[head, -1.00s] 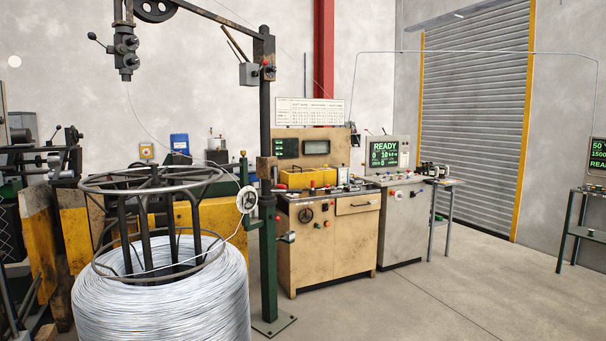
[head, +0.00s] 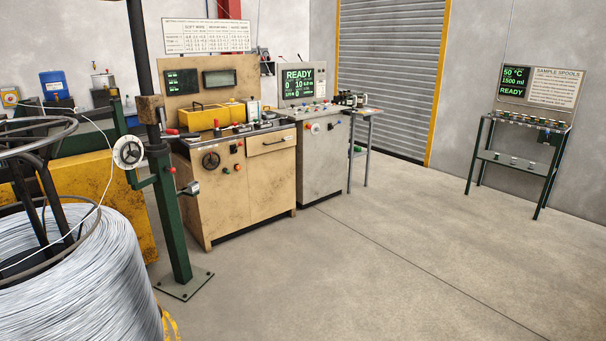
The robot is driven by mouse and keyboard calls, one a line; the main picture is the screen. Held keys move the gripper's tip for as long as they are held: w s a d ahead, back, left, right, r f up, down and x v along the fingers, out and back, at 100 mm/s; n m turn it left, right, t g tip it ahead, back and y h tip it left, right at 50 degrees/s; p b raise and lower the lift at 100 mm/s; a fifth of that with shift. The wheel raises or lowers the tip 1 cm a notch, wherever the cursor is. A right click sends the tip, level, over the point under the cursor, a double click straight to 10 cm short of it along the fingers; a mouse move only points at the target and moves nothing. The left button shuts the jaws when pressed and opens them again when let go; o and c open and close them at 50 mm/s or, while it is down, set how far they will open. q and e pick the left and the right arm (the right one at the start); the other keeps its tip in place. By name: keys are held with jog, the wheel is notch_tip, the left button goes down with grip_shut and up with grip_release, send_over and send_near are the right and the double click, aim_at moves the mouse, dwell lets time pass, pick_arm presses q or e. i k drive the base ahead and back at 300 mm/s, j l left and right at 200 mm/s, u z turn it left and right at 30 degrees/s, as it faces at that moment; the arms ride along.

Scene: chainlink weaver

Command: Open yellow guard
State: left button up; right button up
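A yellow box-like cover (head: 208,118) sits on top of the beige control cabinet (head: 250,190), left of centre in the head view. It looks closed, but its hinge and handle are too small to make out. A large yellow panel (head: 135,205) also stands at the left, partly hidden behind the wire coil and the green post. I cannot tell which of the two is the guard. Neither of my grippers shows in the head view.
A big wire coil (head: 75,270) and a green post (head: 172,215) with a handwheel (head: 128,152) stand at the left front. A grey READY console (head: 320,155) adjoins the cabinet. A sample spools stand (head: 520,160) is at the right. The concrete floor (head: 370,265) between is clear.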

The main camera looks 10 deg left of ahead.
aim_at(199, 119)
jog(key=i, duration=2.6)
jog(key=i+u, duration=0.1)
jog(key=i, duration=0.5)
jog(key=i+l+u, duration=0.1)
jog(key=i, duration=0.5)
jog(key=i+l+u, duration=0.1)
jog(key=i, duration=0.5)
jog(key=i+l+u, duration=0.1)
jog(key=i+l, duration=0.2)
jog(key=i, duration=0.3)
